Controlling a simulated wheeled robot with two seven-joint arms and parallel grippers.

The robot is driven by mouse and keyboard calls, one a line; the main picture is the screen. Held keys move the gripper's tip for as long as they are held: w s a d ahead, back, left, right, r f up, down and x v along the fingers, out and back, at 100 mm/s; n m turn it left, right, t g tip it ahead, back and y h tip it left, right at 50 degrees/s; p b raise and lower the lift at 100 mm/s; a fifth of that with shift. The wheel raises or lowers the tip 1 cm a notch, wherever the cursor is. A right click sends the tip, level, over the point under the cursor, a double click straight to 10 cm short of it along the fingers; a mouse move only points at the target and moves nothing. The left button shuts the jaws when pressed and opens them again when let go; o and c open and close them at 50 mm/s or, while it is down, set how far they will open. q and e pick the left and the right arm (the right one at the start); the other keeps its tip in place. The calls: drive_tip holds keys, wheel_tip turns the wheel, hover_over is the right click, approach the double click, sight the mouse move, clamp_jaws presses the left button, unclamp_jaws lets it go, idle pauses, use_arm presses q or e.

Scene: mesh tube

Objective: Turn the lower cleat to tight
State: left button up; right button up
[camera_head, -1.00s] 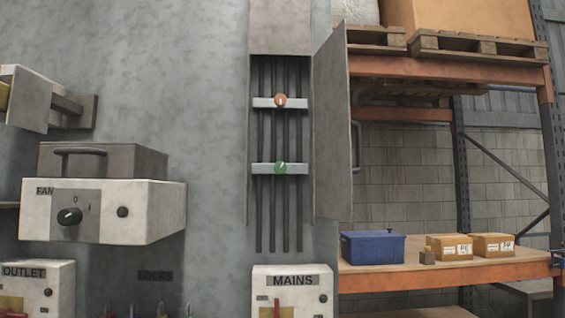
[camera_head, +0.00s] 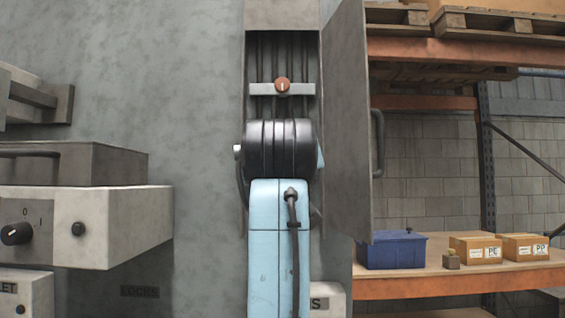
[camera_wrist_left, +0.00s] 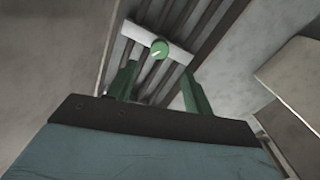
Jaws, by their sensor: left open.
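The lower cleat has a round green knob (camera_wrist_left: 159,49) with a pale pointer mark, set on a white crossbar (camera_wrist_left: 135,33) over dark vertical cables. In the wrist view my left gripper (camera_wrist_left: 157,83) is open, its two green fingers apart just below the knob, one to each side, with nothing between them. In the head view my left arm covers the lower cleat and its own fingers. The upper cleat, with an orange-red knob (camera_head: 282,87) on a white bar (camera_head: 260,89), shows above the arm; its pointer looks upright. My right gripper is not in view.
The grey cabinet door (camera_head: 345,120) stands open just right of the arm. A fan control box (camera_head: 120,225) juts from the wall at left. A shelf at right holds a blue bin (camera_head: 392,252) and cardboard boxes (camera_head: 475,250). The MAINS box is mostly hidden below the arm.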

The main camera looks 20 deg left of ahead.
use_arm(q)
drive_tip(key=p+x, duration=0.2)
drive_tip(key=x, duration=0.6)
drive_tip(key=shift+w, duration=0.15)
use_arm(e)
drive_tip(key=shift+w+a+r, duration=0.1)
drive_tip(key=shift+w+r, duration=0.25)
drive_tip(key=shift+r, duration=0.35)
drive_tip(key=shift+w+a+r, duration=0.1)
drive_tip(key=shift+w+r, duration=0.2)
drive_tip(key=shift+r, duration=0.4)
use_arm(q)
drive_tip(key=shift+f, duration=0.1)
drive_tip(key=shift+c, duration=0.2)
drive_tip(key=c, duration=0.9)
